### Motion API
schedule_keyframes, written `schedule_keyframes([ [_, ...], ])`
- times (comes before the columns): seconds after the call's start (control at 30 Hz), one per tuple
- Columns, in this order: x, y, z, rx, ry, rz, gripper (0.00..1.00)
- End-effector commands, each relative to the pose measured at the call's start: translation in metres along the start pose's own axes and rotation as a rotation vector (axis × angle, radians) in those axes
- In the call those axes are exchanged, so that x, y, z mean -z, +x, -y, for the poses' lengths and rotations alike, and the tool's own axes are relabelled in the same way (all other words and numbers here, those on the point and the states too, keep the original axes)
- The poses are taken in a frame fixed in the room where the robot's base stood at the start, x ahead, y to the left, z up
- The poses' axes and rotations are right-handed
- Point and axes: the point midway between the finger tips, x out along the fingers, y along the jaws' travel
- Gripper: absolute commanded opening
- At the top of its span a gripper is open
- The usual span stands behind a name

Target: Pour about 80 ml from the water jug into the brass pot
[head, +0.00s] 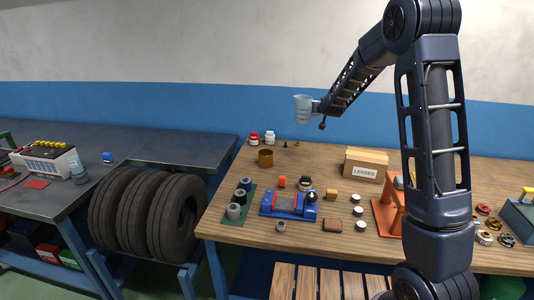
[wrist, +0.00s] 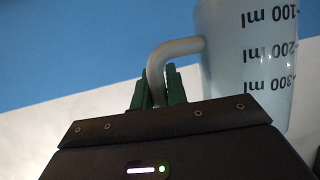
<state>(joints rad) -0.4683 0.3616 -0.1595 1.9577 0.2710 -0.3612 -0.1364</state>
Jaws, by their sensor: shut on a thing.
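The water jug (head: 302,109) is a translucent pale jug held in the air above the back of the wooden table, looking about upright in the head view. In the wrist view the jug (wrist: 245,55) shows marks for 100, 200 and 300 ml, upside down in the picture. My gripper (head: 319,107) is shut on its handle; the green fingers (wrist: 160,88) show at the handle. The water level cannot be made out. The brass pot (head: 265,158) stands on the table near its back left, below and left of the jug. Its inside is too small to judge.
Red and white small jars (head: 262,138) stand behind the pot. A cardboard box marked LENSES (head: 366,163) stands to the right. A green mat (head: 236,220) with several cylinders and a blue device (head: 288,204) lie in front. The air around the jug is clear.

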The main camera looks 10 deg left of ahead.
Motion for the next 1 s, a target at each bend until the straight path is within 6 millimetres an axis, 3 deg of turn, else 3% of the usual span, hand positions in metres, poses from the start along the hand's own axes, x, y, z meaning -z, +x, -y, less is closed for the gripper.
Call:
schedule_keyframes([
  [0.27,0.002,-0.004,0.043,0.007,0.0,-0.018,0.0],
  [1.0,-0.015,-0.043,0.197,0.001,-0.009,-0.026,0.0],
])
